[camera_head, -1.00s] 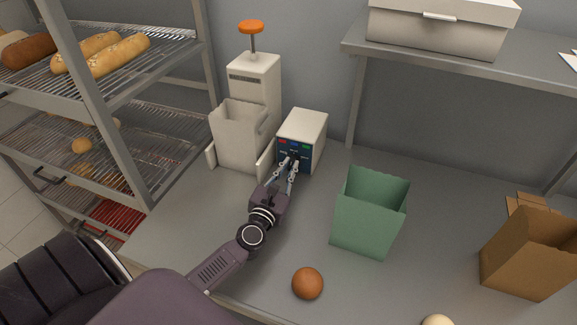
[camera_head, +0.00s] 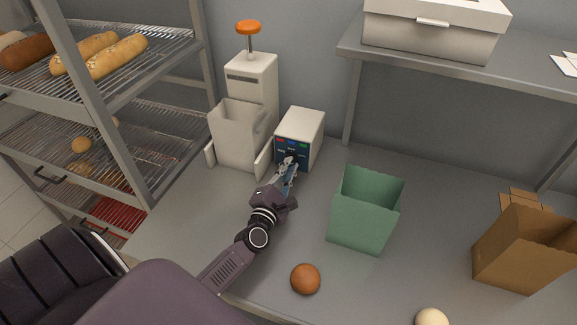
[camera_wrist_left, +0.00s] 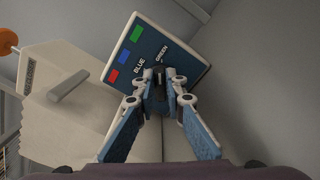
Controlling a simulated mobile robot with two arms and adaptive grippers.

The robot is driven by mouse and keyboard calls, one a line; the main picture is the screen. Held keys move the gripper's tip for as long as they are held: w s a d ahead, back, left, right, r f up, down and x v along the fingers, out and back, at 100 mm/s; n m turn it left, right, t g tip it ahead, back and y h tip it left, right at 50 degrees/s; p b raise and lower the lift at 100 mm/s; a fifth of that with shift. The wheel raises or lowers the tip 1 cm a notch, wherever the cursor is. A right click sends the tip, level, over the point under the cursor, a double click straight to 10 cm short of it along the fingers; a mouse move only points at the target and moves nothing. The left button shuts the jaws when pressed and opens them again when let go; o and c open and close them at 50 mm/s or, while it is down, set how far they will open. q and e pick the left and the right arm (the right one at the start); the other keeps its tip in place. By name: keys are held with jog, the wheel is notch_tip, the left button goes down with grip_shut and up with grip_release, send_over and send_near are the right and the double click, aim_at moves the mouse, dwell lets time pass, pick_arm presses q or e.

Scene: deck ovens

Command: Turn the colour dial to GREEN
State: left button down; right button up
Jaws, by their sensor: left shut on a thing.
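The white control box (camera_head: 301,128) stands on the counter with its dark blue front panel facing me. In the left wrist view the panel (camera_wrist_left: 178,60) carries red, blue and green squares and the words BLUE and GREEN. My left gripper (camera_head: 288,163) is at the lower part of this panel, its fingers shut on the dark dial (camera_wrist_left: 158,74). The fingers hide most of the dial, and I cannot tell which colour it points to. My right gripper is not in view.
A white machine with an orange knob (camera_head: 248,27) stands just left of the box. A green bag (camera_head: 364,215) stands to the right, a brown bag (camera_head: 519,255) farther right. A brown roll (camera_head: 305,279) lies in front. A bread rack (camera_head: 125,130) is on the left.

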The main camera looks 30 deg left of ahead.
pick_arm(q)
jog(key=shift+f+m, duration=0.1)
jog(key=shift+m, duration=0.2)
jog(key=c, duration=2)
grip_release()
jog(key=shift+s, duration=0.1)
jog(key=v, duration=1.2)
